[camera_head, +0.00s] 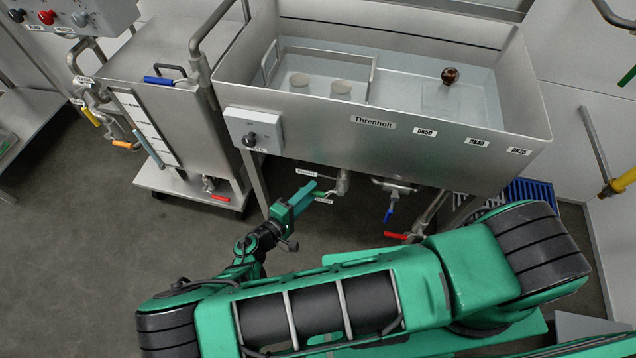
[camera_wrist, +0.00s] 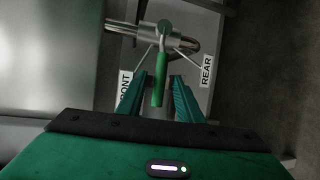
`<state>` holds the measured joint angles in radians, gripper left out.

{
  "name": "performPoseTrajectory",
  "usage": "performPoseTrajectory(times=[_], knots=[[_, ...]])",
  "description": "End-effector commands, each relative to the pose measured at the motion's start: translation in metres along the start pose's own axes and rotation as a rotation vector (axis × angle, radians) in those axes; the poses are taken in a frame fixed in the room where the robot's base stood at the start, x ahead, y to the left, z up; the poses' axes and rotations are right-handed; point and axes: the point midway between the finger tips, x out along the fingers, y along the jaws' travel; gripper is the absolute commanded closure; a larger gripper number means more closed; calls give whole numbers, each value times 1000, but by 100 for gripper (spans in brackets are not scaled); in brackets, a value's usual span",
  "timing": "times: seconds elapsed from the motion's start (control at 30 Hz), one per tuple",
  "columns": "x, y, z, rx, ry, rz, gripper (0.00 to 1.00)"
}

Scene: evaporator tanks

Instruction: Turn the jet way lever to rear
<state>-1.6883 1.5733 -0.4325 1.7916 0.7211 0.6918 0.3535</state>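The jet way lever (camera_wrist: 158,85) has a green handle and hangs from a metal valve (camera_wrist: 162,32) under the tank. In the wrist view it points down the picture, between a FRONT label (camera_wrist: 125,90) on the left and a REAR label (camera_wrist: 207,71) on the right. My gripper (camera_wrist: 160,78) is open, with one green finger on each side of the handle. The handle appears apart from the right finger and close to the left one. In the head view my gripper (camera_head: 308,190) is below the tank's front edge; the lever is hard to make out there.
The steel tank (camera_head: 300,115) labelled Threnholt stands above my gripper. A blue-handled valve (camera_head: 389,214) and a red-handled valve (camera_head: 396,236) lie to its right. A wheeled steel tank (camera_head: 190,125) stands at left. The floor (camera_head: 90,220) at left is clear.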

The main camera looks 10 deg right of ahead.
Motion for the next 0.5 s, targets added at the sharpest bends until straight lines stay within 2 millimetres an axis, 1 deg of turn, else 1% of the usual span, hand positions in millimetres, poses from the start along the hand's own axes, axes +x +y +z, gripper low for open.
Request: performPoseTrajectory(times=[0.03,0.2,0.33,0.5], knots=[[10,0,0,-1,-2,1,67],[36,0,1,-1,-4,1,67],[47,0,1,1,-3,1,67],[53,0,1,1,-2,-1,67]])
